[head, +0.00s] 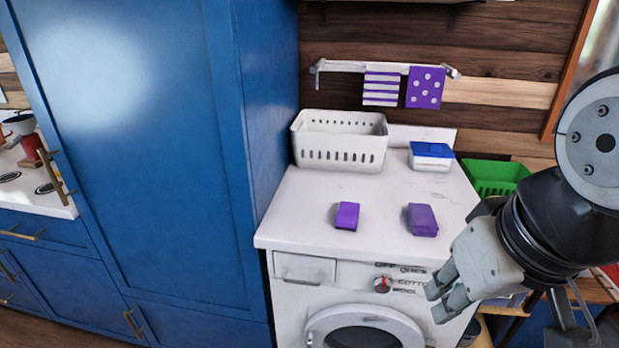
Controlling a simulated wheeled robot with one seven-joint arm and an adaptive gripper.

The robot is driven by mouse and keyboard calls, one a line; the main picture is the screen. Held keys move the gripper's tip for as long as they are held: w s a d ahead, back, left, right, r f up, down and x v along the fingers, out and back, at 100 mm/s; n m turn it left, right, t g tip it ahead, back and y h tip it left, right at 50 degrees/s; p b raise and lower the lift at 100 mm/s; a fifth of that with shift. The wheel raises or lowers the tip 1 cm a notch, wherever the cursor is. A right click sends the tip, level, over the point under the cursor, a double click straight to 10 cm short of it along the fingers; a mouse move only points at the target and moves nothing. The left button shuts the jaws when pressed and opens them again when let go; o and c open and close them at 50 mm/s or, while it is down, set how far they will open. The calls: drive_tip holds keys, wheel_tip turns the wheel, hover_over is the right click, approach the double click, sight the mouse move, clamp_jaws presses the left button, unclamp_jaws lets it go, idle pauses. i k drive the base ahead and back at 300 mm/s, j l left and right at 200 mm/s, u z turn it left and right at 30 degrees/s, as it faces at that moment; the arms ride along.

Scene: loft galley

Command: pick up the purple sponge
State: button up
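Two small purple blocks lie apart on the white top of the washing machine. The left block (347,215) is brighter violet, with a darker front face. The right block (422,220) is a duller purple and slightly larger. I cannot tell for sure from this view which one is the sponge. My gripper (437,303) is at the right, in front of the machine's front face and lower in the picture than both blocks. Its fingers point left and down, with a gap between them and nothing visible in it.
A white slotted basket (340,150) and a blue-lidded box (431,156) stand at the back of the white top (300,215). A green basket (493,176) is at the right. A tall blue cabinet (150,150) borders the left. Purple cloths (425,88) hang behind.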

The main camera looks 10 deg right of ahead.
sight(348, 211)
drive_tip(key=i+l+u, duration=0.1)
drive_tip(key=i, duration=0.35)
drive_tip(key=i+l+u, duration=0.1)
drive_tip(key=i+l, duration=0.25)
drive_tip(key=i, duration=0.1)
